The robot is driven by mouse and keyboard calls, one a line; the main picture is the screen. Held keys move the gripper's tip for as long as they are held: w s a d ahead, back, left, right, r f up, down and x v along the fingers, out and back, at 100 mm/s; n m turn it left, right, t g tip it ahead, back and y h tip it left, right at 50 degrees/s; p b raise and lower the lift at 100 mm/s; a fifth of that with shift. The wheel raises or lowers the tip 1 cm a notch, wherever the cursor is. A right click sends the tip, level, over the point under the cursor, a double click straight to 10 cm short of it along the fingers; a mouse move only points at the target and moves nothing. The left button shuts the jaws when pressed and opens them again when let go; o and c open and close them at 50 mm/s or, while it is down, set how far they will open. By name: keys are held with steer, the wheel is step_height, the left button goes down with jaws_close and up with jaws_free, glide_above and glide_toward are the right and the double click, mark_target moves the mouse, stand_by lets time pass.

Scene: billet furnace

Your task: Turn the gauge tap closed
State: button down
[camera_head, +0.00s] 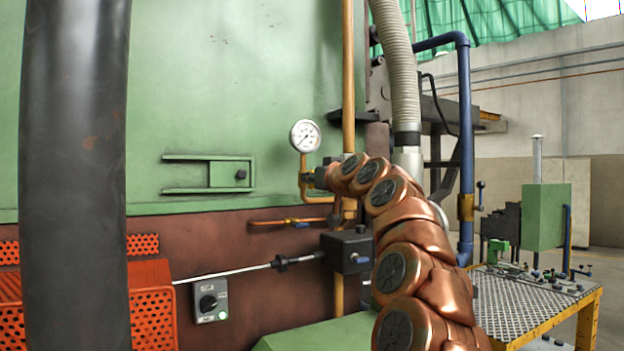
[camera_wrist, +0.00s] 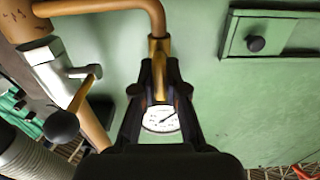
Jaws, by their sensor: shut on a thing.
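The round white pressure gauge (camera_head: 305,136) stands on a thin copper pipe in front of the green furnace wall in the head view. It shows partly between the fingers in the wrist view (camera_wrist: 161,119). My gripper (camera_wrist: 160,66) is shut on the brass piece of the gauge tap (camera_wrist: 159,82) on the gauge pipe, one dark finger on each side. In the head view my gripper (camera_head: 312,178) reaches the pipe just below the gauge from the right. The tap's handle angle is hard to tell, as the fingers hide part of it.
A silver valve with a black ball lever (camera_wrist: 62,125) sits left of the fingers in the wrist view. A blue-handled tap (camera_head: 300,224) is on a lower copper pipe. A thick dark column (camera_head: 75,170) stands at left.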

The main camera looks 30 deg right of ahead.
steer(key=shift+m, duration=0.3)
steer(key=m+p, duration=0.1)
steer(key=m, duration=0.1)
steer(key=shift+s+d+r+m+p, duration=0.1)
steer(key=shift+r+m+p, duration=0.15)
steer(key=shift+m+p, duration=0.1)
steer(key=m+p, duration=0.2)
steer(key=m, duration=0.2)
steer(key=shift+d+f+m, duration=0.1)
steer(key=shift+m, duration=0.25)
steer(key=shift+m+p, duration=0.8)
steer(key=shift+p, duration=0.05)
steer(key=m+p, duration=0.3)
steer(key=m, duration=0.1)
steer(key=shift+d+m+p, duration=0.1)
steer(key=shift+m+p, duration=0.2)
steer(key=m+p, duration=0.2)
steer(key=m, duration=0.1)
steer(key=shift+f, duration=0.15)
steer(key=shift+f+m+p, duration=0.1)
steer(key=shift+m+p, duration=0.2)
steer(key=shift+p, duration=0.15)
steer(key=shift+f, duration=0.1)
steer(key=c, duration=1.2)
jaws_free()
